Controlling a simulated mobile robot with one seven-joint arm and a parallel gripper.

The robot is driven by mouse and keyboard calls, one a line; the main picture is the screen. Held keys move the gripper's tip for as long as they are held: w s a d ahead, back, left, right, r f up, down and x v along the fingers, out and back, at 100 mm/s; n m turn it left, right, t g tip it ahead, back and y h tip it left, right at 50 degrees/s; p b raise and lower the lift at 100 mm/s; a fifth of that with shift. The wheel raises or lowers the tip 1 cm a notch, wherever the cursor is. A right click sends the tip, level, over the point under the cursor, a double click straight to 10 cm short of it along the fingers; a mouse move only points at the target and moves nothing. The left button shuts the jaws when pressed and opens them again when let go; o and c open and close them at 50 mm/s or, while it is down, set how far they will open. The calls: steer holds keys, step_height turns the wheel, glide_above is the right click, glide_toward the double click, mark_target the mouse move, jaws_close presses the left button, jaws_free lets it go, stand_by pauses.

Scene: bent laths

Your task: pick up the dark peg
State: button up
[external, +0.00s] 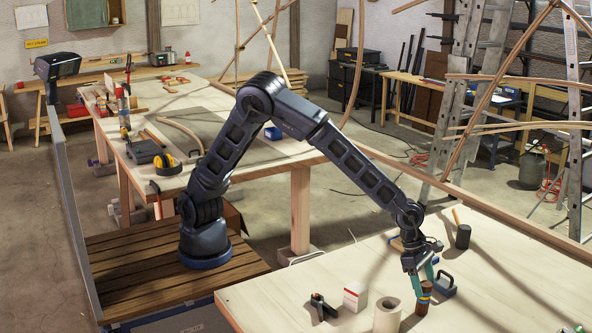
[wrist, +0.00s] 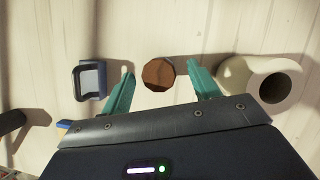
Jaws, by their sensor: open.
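The dark peg (external: 424,299) is a short brown cylinder standing upright on the pale table at the lower right of the external view, with a coloured band near its top. In the wrist view I see its round brown top (wrist: 158,74) from above. My gripper (external: 422,282) is open, its teal fingers reaching down at the peg. In the wrist view the fingertips of my gripper (wrist: 161,76) lie on either side of the peg's top, with a gap showing on both sides. I cannot tell how far down the peg the fingertips reach.
A white roll (external: 387,316) stands close by; it also shows in the wrist view (wrist: 235,78). A blue-grey block with a handle (external: 444,287) is on the peg's other side.

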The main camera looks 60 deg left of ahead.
mark_target(427, 294)
steer(key=x, duration=0.4)
steer(key=c, duration=1.1)
